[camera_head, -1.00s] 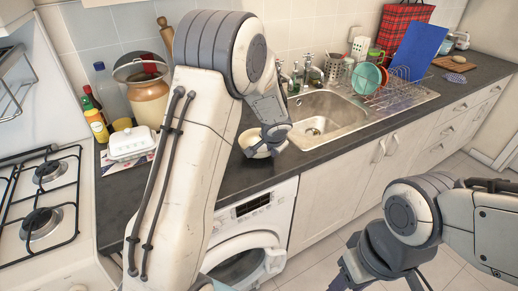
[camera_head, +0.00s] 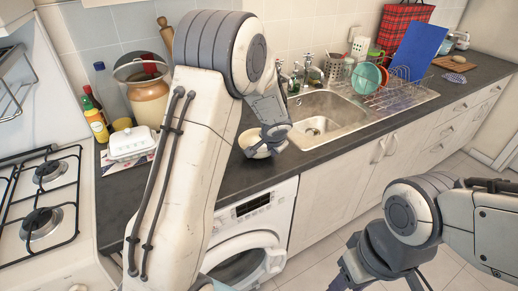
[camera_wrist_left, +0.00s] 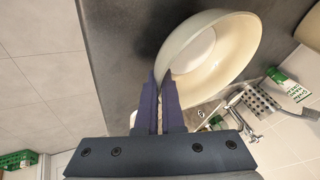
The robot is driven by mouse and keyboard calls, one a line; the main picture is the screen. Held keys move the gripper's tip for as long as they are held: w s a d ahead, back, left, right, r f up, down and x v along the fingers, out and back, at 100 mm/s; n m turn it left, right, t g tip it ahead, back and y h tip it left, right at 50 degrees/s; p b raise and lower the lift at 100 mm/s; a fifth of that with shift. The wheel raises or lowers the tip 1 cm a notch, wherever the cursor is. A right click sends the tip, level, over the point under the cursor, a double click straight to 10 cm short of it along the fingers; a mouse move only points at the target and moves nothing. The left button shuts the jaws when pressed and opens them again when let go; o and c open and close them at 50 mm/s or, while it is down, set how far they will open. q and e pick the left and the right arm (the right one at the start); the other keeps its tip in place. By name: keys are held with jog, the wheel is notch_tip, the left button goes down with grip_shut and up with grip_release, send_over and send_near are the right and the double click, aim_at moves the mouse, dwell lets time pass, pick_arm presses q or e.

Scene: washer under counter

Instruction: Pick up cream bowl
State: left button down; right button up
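The cream bowl (camera_head: 252,140) sits upright on the dark counter, left of the sink in the head view. Part of it is hidden behind my left gripper (camera_head: 264,148). In the left wrist view the cream bowl (camera_wrist_left: 236,50) is large at the top, with its near wall between the fingers of my left gripper (camera_wrist_left: 160,80). The fingers are close together on the rim and look shut on it. My right gripper (camera_head: 380,278) is low at the right, away from the counter, with its fingertips cut off by the frame edge.
The sink (camera_head: 318,118) is right of the bowl, with a dish rack (camera_head: 395,92) beyond. A white butter dish (camera_head: 132,142) and brown jar (camera_head: 146,98) stand to the left. The washer (camera_head: 250,232) is below the counter, its door apparently ajar. A gas hob (camera_head: 40,190) is at far left.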

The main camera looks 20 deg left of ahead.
pick_arm(q)
jog(key=shift+r, duration=0.2)
dwell(0.3)
jog(key=shift+r+p, duration=0.7)
jog(key=shift+r, duration=0.5)
jog(key=shift+d+r+p, duration=0.15)
jog(key=shift+r+p, duration=0.15)
jog(key=shift+r, duration=0.55)
jog(key=s+d+r+b, duration=0.2)
jog(key=s+d+r, duration=0.3)
jog(key=d, duration=0.5)
jog(key=shift+r, duration=0.75)
jog(key=shift+d, duration=0.1)
